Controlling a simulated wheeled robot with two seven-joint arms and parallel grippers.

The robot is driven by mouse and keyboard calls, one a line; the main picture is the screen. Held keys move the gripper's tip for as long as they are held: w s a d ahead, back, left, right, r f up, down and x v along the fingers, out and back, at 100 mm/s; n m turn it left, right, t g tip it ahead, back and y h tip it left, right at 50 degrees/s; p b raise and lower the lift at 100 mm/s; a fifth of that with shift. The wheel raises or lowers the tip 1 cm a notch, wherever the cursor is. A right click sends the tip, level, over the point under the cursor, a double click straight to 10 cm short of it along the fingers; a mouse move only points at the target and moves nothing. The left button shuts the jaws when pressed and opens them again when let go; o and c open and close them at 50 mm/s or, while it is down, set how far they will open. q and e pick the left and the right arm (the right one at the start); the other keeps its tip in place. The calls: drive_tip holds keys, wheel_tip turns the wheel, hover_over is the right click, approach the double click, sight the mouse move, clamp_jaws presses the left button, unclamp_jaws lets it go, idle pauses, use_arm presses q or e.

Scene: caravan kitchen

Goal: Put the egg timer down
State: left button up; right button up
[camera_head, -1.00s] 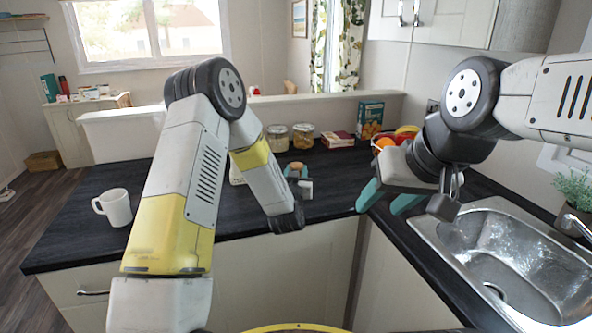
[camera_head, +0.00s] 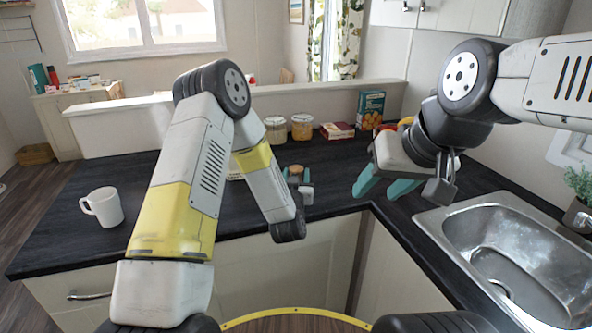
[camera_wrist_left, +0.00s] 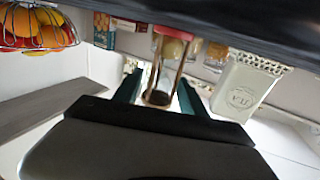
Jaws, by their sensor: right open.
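The egg timer is an hourglass with a reddish end and thin posts. In the left wrist view the egg timer (camera_wrist_left: 163,72) is between my left gripper's teal fingers (camera_wrist_left: 160,92), with narrow gaps seeming to show beside it. Its reddish end is against the dark counter. In the head view the brownish top of the egg timer (camera_head: 295,169) shows between the fingertips of my left gripper (camera_head: 298,177), low at the counter; my left wrist partly hides it. My right gripper (camera_head: 384,187) is open and empty over the counter corner.
The dark counter (camera_head: 150,170) has a white mug (camera_head: 103,207) at left. Jars (camera_head: 301,127), a red box (camera_head: 337,131) and a blue box (camera_head: 370,110) stand at the back. The sink (camera_head: 500,250) is at right. A white tin (camera_wrist_left: 245,85) and a fruit basket (camera_wrist_left: 35,30) show in the wrist view.

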use_arm(q)
drive_tip(key=shift+o, duration=0.5)
drive_tip(key=shift+r, duration=0.15)
drive_tip(key=s, duration=1.1)
drive_tip(key=shift+s+a, duration=0.2)
drive_tip(key=shift+a, duration=0.2)
drive_tip(key=shift+s, duration=0.15)
drive_tip(key=s+a+r+g+h, duration=0.1)
drive_tip(key=a+r+g, duration=0.15)
drive_tip(key=r, duration=0.45)
drive_tip(key=s+a+r+g+h, duration=0.1)
drive_tip(key=a+r+g, duration=0.1)
drive_tip(key=r+g, duration=0.3)
drive_tip(key=s+a+r+g, duration=0.2)
drive_tip(key=s+a+r, duration=0.1)
drive_tip(key=s, duration=0.8)
drive_tip(key=s+a+r+g+y, duration=0.1)
drive_tip(key=s+a+r+g, duration=0.1)
drive_tip(key=s+a, duration=0.4)
drive_tip(key=s+r, duration=0.1)
drive_tip(key=s, duration=0.4)
drive_tip(key=shift+r, duration=0.4)
